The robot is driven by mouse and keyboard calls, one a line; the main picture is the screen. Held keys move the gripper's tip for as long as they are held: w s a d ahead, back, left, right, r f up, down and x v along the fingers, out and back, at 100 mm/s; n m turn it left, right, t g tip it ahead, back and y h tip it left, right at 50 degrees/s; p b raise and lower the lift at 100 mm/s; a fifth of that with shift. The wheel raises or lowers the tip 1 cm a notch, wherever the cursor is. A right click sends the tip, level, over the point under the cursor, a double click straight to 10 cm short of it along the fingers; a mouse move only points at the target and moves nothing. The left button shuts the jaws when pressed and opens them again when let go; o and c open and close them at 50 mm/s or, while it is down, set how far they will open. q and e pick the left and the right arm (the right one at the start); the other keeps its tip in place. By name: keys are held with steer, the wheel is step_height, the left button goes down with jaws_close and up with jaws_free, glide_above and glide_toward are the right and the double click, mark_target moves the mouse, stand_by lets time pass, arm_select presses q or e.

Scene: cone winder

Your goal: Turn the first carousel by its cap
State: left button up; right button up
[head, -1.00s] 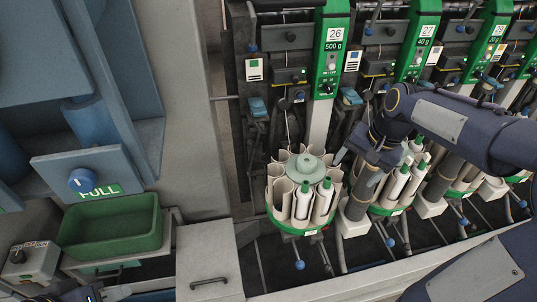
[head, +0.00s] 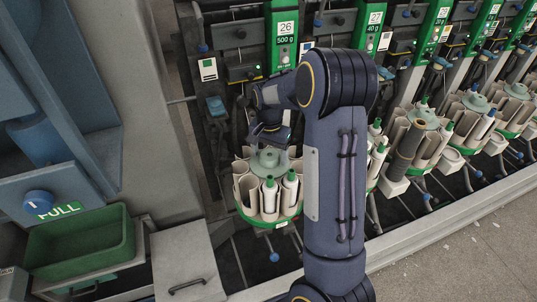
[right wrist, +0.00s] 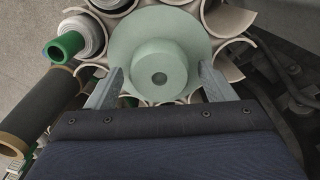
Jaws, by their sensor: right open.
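The first carousel (head: 245,207) stands below the number 26 unit. It is a ring of beige open tubes on a green base, some holding white bobbins with green tips. Its pale green cap (head: 268,162) is round, with a raised hub in the middle. My right gripper (head: 268,138) is over the cap. In the right wrist view the open right gripper (right wrist: 159,74) has one finger on each side of the hub of the cap (right wrist: 158,40), with a small gap on both sides. My left gripper is not in view.
More carousels (head: 480,105) stand in a row to the right, the nearest partly hidden by my right arm. A dark tube (right wrist: 38,105) stands beside the first carousel in the right wrist view. A green bin (head: 85,245) is at the lower left.

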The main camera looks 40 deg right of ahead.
steer(key=shift+f, duration=0.55)
steer(key=shift+c, duration=0.3)
steer(key=c, duration=1.3)
steer(key=shift+c, duration=0.2)
steer(key=shift+n, duration=0.3)
steer(key=n, duration=0.3)
steer(key=shift+b, duration=0.3)
steer(key=shift+n, duration=2)
